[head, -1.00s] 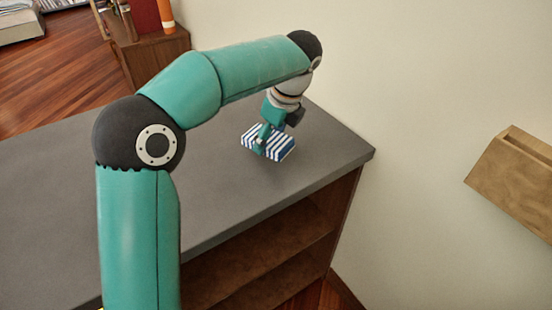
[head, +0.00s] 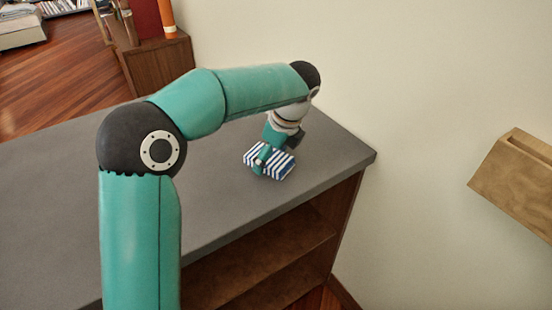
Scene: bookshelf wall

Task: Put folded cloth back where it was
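The folded cloth (head: 281,166), with blue and white stripes, is at the right end of the grey shelf top, near its front edge. My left gripper (head: 262,160) comes down on it from above and is shut on it, with one finger showing across its near side. The other finger is hidden. The cloth looks slightly tilted; I cannot tell whether it touches the grey top (head: 225,205). My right gripper is not in view.
The low bookshelf has open wooden shelves (head: 265,262) under its top. A pale wall stands behind and to the right, with a wooden wall box (head: 515,185) on it. A wooden cabinet (head: 158,65) with objects on it stands at the back left. The top's middle is bare.

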